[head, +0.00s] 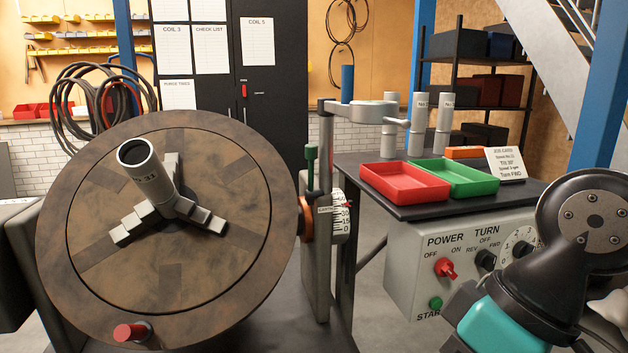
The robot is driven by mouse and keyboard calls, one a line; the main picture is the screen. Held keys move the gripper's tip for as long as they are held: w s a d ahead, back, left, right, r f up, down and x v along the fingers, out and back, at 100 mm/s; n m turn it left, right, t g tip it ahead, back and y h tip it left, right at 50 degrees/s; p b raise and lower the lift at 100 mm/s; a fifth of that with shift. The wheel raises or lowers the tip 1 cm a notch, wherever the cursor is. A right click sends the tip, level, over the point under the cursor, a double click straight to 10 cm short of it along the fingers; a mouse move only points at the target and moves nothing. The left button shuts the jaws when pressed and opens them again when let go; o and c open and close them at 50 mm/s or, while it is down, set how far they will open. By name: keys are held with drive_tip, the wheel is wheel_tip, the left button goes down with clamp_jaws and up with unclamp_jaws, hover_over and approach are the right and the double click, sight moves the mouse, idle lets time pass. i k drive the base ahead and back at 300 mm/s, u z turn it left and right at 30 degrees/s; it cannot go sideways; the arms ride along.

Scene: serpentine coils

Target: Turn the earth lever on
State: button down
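A small lever with a dark green handle (311,152) stands upright on the grey post unit in the middle of the head view. A small white label (323,210) sits below it, but its text is too small to read surely, so I cannot confirm that this is the earth lever. Links of my arm, black and teal, fill the lower right. My gripper itself is not in view.
A large brown faceplate (110,270) with a grey tube (142,168) stands left of the lever. A numbered dial (341,215) is just right. A red tray (402,186) and green tray (458,178) sit above a control box (410,272) with POWER and TURN knobs.

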sight(311, 149)
drive_tip(key=u, duration=0.55)
drive_tip(key=k, duration=1.2)
drive_tip(key=u, duration=1.1)
drive_tip(key=i, duration=1.25)
drive_tip(key=z, duration=0.75)
drive_tip(key=i, duration=0.5)
drive_tip(key=z, duration=0.55)
